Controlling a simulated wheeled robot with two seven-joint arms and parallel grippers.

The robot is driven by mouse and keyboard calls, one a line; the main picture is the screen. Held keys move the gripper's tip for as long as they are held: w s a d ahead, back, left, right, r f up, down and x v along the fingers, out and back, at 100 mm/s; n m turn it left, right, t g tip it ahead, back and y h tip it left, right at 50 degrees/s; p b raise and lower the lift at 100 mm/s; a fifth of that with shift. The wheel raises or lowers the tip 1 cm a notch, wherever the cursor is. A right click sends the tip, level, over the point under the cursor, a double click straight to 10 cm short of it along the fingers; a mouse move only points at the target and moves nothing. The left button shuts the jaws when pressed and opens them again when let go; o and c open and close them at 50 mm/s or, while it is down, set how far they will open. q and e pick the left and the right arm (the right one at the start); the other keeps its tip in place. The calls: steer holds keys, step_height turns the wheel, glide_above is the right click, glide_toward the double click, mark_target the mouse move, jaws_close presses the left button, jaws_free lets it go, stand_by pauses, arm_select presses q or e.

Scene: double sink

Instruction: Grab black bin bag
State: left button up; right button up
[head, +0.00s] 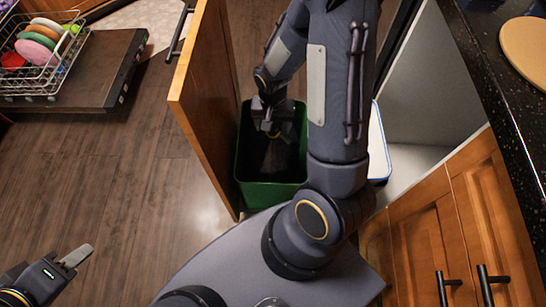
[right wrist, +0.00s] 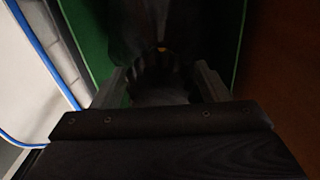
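A green bin (head: 268,194) stands on the floor by the open cabinet, and its wall shows in the right wrist view (right wrist: 84,40). A dark, bag-like black shape (right wrist: 140,28), likely the black bin bag, is in the bin in the right wrist view; its outline is hard to make out. My right gripper (head: 272,132) points down into the bin's mouth. Its fingers stand apart in the right wrist view (right wrist: 158,88), with dark material beyond them; contact is unclear. My left gripper (head: 76,257) is at the lower left, away from the bin.
A wooden door panel (head: 205,95) stands close left of the bin. A white container with a blue rim (head: 378,145) is to its right. An open dishwasher rack (head: 45,50) holds dishes at the upper left. A dark counter (head: 500,90) runs along the right. The left floor is clear.

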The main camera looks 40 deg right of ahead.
jaws_close()
steer(key=shift+r, duration=0.15)
stand_by(0.4)
